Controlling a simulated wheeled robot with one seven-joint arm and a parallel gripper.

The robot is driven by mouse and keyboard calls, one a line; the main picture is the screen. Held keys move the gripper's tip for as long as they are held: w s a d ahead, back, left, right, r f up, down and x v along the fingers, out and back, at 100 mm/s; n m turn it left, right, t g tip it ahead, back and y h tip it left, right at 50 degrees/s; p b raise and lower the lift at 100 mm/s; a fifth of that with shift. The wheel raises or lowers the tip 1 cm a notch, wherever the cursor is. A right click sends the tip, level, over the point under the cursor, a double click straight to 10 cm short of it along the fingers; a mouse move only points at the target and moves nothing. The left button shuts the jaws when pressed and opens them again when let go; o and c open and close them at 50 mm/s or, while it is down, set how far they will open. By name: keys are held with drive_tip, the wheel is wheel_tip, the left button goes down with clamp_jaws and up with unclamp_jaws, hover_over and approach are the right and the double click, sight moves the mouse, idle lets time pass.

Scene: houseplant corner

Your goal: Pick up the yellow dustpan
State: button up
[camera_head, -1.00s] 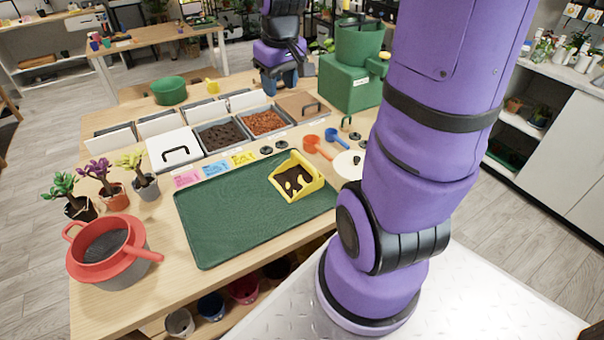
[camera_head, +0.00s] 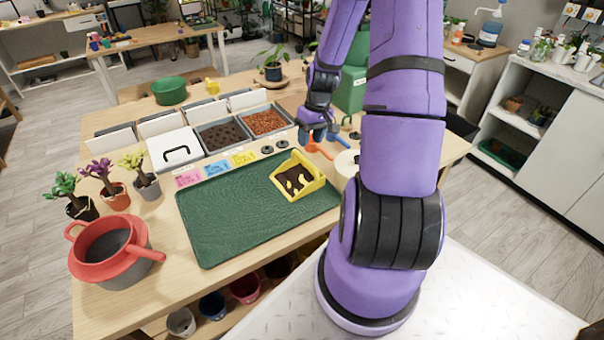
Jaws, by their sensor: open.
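The yellow dustpan (camera_head: 314,185) sits on the right end of the green mat tray (camera_head: 235,225), with dark soil in it. My gripper (camera_head: 316,136) hangs above the table just behind the dustpan and a little to its right, near the orange scoop (camera_head: 321,150). It is small in the view, apart from the dustpan, and holds nothing that I can see.
Bins of dark soil (camera_head: 221,136) and reddish chips (camera_head: 265,122) stand behind the tray. Several small potted plants and a red-rimmed pot (camera_head: 110,250) stand at the left. A white round lid (camera_head: 346,163) lies right of the dustpan. The tray's left part is clear.

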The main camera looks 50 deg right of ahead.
sight(305, 158)
drive_tip(key=shift+w+a+f, duration=0.1)
drive_tip(key=shift+a+f, duration=0.25)
drive_tip(key=shift+f, duration=1)
drive_tip(key=shift+a+f, duration=0.3)
drive_tip(key=shift+f, duration=1)
drive_tip(key=shift+w+a+f, duration=0.1)
drive_tip(key=shift+a+f, duration=0.25)
drive_tip(key=shift+f, duration=1)
drive_tip(key=shift+c, duration=0.3)
clamp_jaws()
